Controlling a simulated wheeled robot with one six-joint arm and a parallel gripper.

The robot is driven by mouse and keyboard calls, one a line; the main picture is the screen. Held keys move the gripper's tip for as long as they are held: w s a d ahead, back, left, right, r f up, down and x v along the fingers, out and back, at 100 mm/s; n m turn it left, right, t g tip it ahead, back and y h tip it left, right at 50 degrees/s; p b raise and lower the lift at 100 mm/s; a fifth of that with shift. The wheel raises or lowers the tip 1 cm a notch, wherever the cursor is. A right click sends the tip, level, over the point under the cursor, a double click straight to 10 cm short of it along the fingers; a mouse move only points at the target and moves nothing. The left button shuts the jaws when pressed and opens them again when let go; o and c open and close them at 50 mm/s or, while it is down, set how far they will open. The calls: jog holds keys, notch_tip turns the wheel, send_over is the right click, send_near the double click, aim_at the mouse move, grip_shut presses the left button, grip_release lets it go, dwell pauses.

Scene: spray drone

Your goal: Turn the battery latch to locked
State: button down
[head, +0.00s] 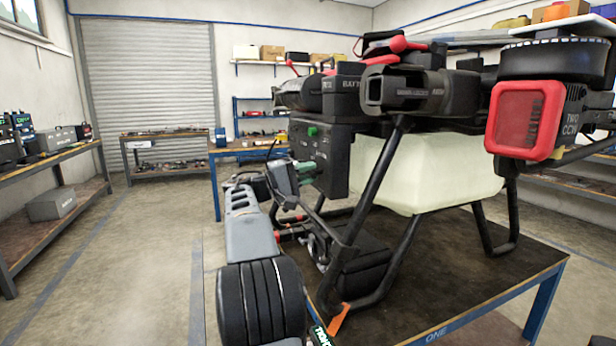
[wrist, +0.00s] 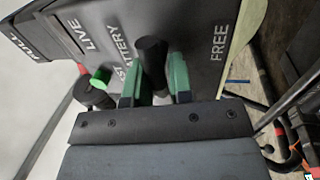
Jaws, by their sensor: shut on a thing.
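The battery latch (wrist: 151,52) is a black, rounded lever on the dark panel (wrist: 195,45) in the wrist view. My gripper (wrist: 154,78) has green fingers, one on each side of the lever, and is shut on it. The panel carries the words LIVE, BATTERY and FREE; FREE is to the right of the lever. In the head view my gripper (head: 303,171) is at the lower left of the drone's dark box (head: 335,150). The latch is hidden there behind my gripper.
A green button (wrist: 100,78) and a black knob (wrist: 88,94) are left of my fingers. The drone's pale tank (head: 435,175) and black legs (head: 377,180) stand on a blue-framed table (head: 460,275) right of my arm. The floor (head: 130,250) on the left is clear.

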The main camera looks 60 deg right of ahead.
jog(key=shift+r, duration=0.15)
jog(key=c, duration=1.1)
grip_release()
jog(key=shift+o, duration=0.2)
jog(key=p+v, duration=0.1)
jog(key=v, duration=1.3)
jog(key=shift+p, duration=0.35)
jog(key=shift+d, duration=0.15)
jog(key=s+a+n+t+y+p, duration=0.2)
jog(key=a+t+y+p, duration=0.3)
jog(key=a+p, duration=0.3)
jog(key=s+a+f+n+t+y+p, duration=0.1)
jog(key=s+a+n+t+y+p, duration=0.2)
jog(key=a+p, duration=0.5)
jog(key=s+a+n+t+y+p, duration=0.2)
jog(key=s+a+t+y+p, duration=0.2)
jog(key=a, duration=1.3)
jog(key=t+y+p, duration=0.3)
jog(key=y+p, duration=0.1)
jog(key=shift+a+f+n+p, duration=0.25)
jog(key=shift+f+n+p, duration=0.05)
jog(key=shift+f, duration=0.05)
